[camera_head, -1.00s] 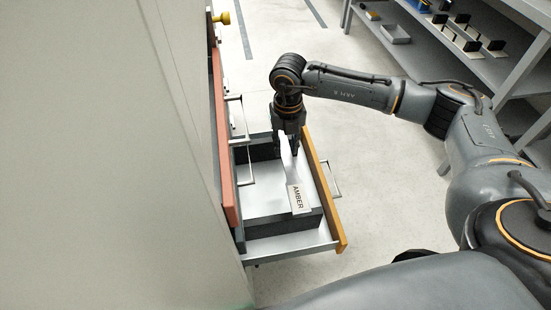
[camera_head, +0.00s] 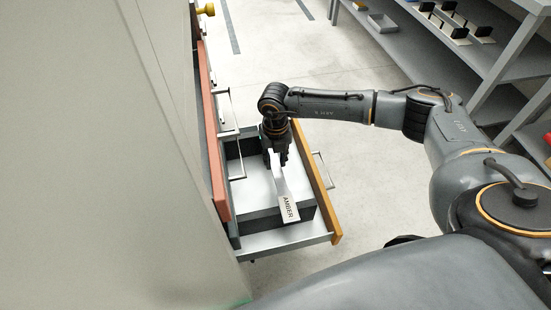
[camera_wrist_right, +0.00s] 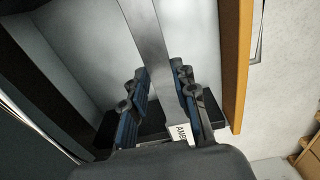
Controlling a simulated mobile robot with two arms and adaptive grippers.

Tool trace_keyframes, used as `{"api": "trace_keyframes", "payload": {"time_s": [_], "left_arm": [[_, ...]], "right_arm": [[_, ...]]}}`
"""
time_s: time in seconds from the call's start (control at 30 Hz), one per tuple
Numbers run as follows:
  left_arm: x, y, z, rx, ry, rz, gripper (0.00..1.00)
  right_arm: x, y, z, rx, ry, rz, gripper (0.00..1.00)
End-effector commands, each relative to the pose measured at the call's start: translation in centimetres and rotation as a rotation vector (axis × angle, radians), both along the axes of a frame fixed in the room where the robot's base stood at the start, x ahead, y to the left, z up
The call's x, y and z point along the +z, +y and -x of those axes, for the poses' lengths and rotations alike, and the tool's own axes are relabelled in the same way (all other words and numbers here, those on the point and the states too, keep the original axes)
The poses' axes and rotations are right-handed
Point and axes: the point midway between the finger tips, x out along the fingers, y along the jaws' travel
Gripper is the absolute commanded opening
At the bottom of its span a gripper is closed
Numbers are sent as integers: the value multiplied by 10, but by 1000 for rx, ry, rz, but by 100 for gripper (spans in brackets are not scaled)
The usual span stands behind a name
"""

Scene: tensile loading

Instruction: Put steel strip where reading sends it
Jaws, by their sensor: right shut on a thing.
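The steel strip (camera_head: 278,180) is a flat pale strip with wider ends. Its near end carries a white label reading AMBER. My right gripper (camera_head: 275,158) is shut on the strip, over an open drawer with an orange front (camera_head: 316,180). In the right wrist view the strip (camera_wrist_right: 150,35) runs between the fingers (camera_wrist_right: 162,98), with part of the label showing beyond them. The drawer holds a dark-walled bin (camera_head: 262,216) with a pale floor. The strip's labelled end overlaps the bin's near wall in the picture; I cannot tell if they touch. My left gripper is out of view.
The cabinet with red drawer fronts (camera_head: 214,150) and metal handles stands left of the open drawer. A tall pale panel (camera_head: 90,150) fills the left. Grey shelves (camera_head: 440,55) with small parts and a tray (camera_head: 382,23) stand at back right. The floor between is clear.

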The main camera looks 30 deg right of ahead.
Motion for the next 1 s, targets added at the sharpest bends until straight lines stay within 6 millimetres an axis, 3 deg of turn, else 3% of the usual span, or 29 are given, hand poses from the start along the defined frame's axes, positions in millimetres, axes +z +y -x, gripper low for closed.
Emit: {"api": "trace_keyframes", "payload": {"time_s": [0.17, 0.2, 0.3, 0.67, 0.77, 1.0], "left_arm": [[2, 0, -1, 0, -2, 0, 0], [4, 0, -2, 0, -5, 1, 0], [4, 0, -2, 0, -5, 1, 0], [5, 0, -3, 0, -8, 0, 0], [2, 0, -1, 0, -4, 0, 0], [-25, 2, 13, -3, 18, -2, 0]], "right_arm": [[0, 0, -1, 0, -2, -1, 0], [-1, 0, 0, 0, 0, 0, 32], [-1, 0, 0, 0, 0, 0, 50], [1, 0, 0, 0, 0, 0, 50], [13, 0, -1, 0, -3, -1, 50], [64, 0, -1, 1, -4, -1, 50]]}}
